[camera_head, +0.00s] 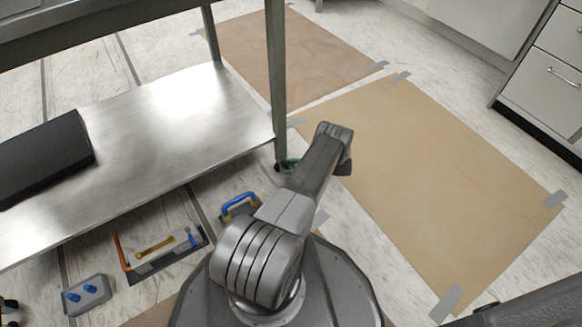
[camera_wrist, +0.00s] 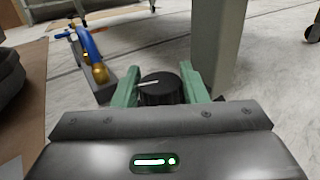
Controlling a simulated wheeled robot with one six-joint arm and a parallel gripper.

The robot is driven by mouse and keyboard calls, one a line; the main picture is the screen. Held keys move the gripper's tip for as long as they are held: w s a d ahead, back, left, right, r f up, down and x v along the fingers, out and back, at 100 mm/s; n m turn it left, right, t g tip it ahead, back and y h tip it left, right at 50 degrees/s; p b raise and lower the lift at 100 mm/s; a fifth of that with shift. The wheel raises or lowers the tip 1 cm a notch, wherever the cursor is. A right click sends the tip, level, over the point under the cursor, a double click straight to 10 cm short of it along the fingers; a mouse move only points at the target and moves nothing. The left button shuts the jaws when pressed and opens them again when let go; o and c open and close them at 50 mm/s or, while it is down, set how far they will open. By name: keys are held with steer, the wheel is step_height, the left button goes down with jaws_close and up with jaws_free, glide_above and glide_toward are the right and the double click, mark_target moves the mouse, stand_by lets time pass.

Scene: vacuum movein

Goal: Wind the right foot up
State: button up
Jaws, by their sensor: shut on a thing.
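The right foot (camera_wrist: 162,92) is a round black knob with a white pointer line, seen in the wrist view beside the base of a grey table leg (camera_wrist: 217,45). My gripper (camera_wrist: 159,72) has its two green fingers on either side of the knob and is shut on it. The white line points toward the left finger. My arm hides part of the foot there.
A steel table with a low shelf (camera_head: 170,95) stands at left, with a black box (camera_head: 45,157) on it. A blue-handled item (camera_head: 240,205), a tool tray (camera_head: 160,252) and a grey block (camera_head: 86,293) lie near. Taped brown sheets (camera_head: 430,180) cover open floor at right.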

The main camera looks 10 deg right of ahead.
steer(key=shift+n+g, duration=0.4)
steer(key=shift+g, duration=0.2)
steer(key=o, duration=1)
steer(key=shift+c, duration=0.2)
